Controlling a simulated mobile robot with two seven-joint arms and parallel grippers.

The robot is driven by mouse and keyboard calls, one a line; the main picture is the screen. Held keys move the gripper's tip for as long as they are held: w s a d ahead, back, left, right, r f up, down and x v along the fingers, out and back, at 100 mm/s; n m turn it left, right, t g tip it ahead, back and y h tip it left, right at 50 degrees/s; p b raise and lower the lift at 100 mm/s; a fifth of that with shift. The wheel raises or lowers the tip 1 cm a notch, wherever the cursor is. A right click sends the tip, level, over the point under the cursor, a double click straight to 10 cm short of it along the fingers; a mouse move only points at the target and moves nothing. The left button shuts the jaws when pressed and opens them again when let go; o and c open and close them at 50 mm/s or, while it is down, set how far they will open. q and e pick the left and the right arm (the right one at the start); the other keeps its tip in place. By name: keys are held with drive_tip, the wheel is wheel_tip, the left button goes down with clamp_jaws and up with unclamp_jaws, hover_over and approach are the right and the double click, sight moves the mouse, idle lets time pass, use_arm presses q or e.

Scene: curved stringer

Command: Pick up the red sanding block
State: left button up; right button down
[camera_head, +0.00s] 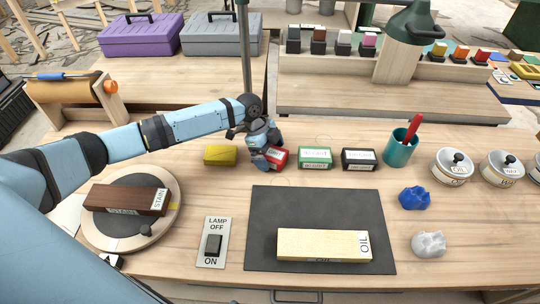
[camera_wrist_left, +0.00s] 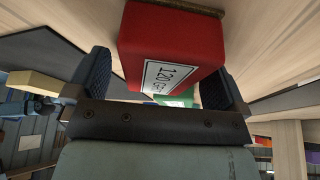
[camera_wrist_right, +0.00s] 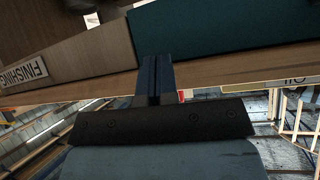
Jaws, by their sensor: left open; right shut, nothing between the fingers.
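The red sanding block (camera_head: 276,157) lies on the workbench between a yellow block and a green block. Part of it is hidden behind my left gripper (camera_head: 262,150) in the head view. In the left wrist view the red block (camera_wrist_left: 172,45), with a white "120" label, sits between the two spread fingers of my left gripper (camera_wrist_left: 165,85). The fingers stand on either side of it; I cannot tell whether they touch it. My right gripper (camera_wrist_right: 154,75) is shut and empty in the right wrist view, near a wooden edge; it is not seen in the head view.
Beside the red block are a yellow block (camera_head: 220,155), a green block (camera_head: 315,158) and a black block (camera_head: 358,159). A teal cup (camera_head: 399,150) stands to the right. A dark mat (camera_head: 270,211) bears a pale wood piece (camera_head: 322,245). A turntable (camera_head: 168,214) is at left.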

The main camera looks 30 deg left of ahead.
sight(270, 152)
use_arm(q)
drive_tip(key=shift+f, duration=0.2)
idle(0.3)
drive_tip(key=c, duration=1.2)
drive_tip(key=shift+o, duration=0.2)
wheel_tip(270, 152, up, 21)
drive_tip(key=shift+f+p, duration=0.2)
drive_tip(key=shift+p, duration=0.15)
